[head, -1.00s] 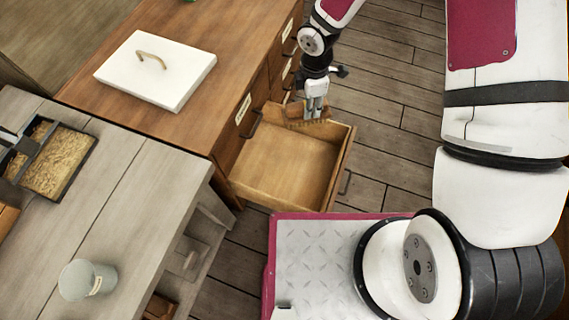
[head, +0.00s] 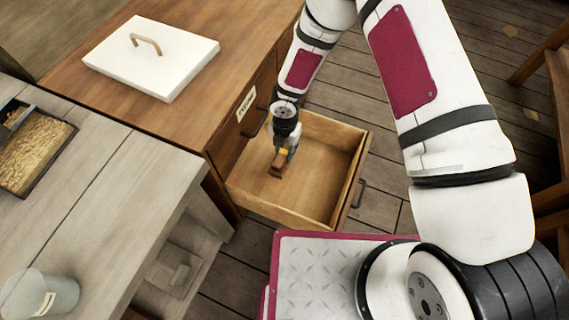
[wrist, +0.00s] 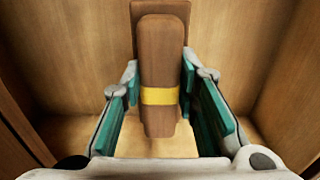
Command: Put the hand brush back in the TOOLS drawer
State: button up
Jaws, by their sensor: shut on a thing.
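The hand brush (wrist: 161,60) has a brown wooden body with a yellow band. In the wrist view it lies between the teal pads of my gripper (wrist: 160,100), which is shut on it. In the head view the brush (head: 277,169) and my gripper (head: 283,155) are inside the outline of the open drawer (head: 322,212), toward its left side. The drawer is pale wood and otherwise looks empty. I cannot tell whether the brush touches the drawer floor. Its bristles are hidden.
The brown cabinet (head: 140,113) carries a white lid-like slab (head: 150,70) with a handle. A grey workbench (head: 95,190) stands at left with a tray of grainy material (head: 32,150) and a grey cup (head: 40,295). The drawer walls stand close around my gripper.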

notch_tip(320, 180, down, 7)
jog(key=shift+r+b, duration=0.1)
jog(key=shift+b, duration=1.1)
jog(key=shift+f, duration=0.2)
jog(key=o, duration=1.1)
jog(key=shift+r, duration=0.1)
notch_tip(320, 180, up, 12)
jog(key=p, duration=0.4)
jog(key=shift+r+p, duration=0.15)
jog(key=shift+p, duration=0.15)
